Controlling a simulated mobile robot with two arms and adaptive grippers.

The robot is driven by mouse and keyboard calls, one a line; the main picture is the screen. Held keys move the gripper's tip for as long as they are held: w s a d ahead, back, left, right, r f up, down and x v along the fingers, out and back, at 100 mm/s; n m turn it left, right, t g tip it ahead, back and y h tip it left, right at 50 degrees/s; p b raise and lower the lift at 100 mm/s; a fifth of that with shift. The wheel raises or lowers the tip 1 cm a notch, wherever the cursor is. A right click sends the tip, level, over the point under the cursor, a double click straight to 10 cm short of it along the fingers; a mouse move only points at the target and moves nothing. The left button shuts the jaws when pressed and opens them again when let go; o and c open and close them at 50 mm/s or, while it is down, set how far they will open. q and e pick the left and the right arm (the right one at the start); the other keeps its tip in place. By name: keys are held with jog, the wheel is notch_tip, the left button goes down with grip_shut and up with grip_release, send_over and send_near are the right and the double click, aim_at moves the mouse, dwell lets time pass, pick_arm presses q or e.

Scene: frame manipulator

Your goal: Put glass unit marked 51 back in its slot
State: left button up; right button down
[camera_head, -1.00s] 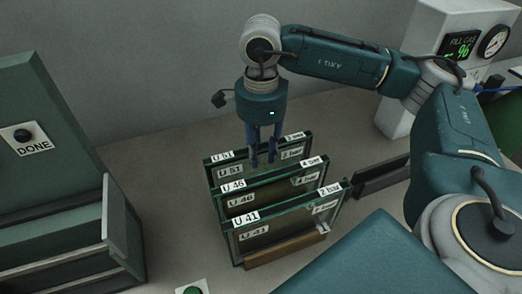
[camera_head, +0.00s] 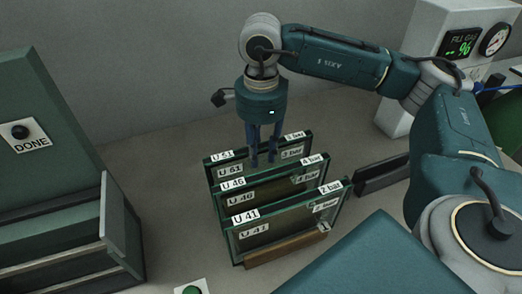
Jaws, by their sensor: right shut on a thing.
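The glass unit marked U 51 (camera_head: 232,169) stands upright at the back of a row of three units. My right gripper (camera_head: 262,162) points down from above, its fingers shut on the top edge of unit U 51 near its middle. The lower part of U 51 is hidden behind the unit marked U 46 (camera_head: 280,188). The unit marked U 41 (camera_head: 285,222) stands in front. A wooden rack strip (camera_head: 285,249) shows under U 41. Whether U 51 sits fully down in its slot is hidden. My left gripper is out of view.
A green cabinet with a DONE button (camera_head: 20,132) stands at the left. A gas-fill box (camera_head: 430,50) with a display and gauge stands at the back right. A dark slotted rail (camera_head: 382,178) lies right of the units. Bare bench shows left of the units.

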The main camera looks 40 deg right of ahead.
jog(key=c, duration=1.4)
grip_release()
jog(key=shift+o, duration=0.3)
notch_tip(320, 180, up, 11)
jog(key=shift+r, duration=0.55)
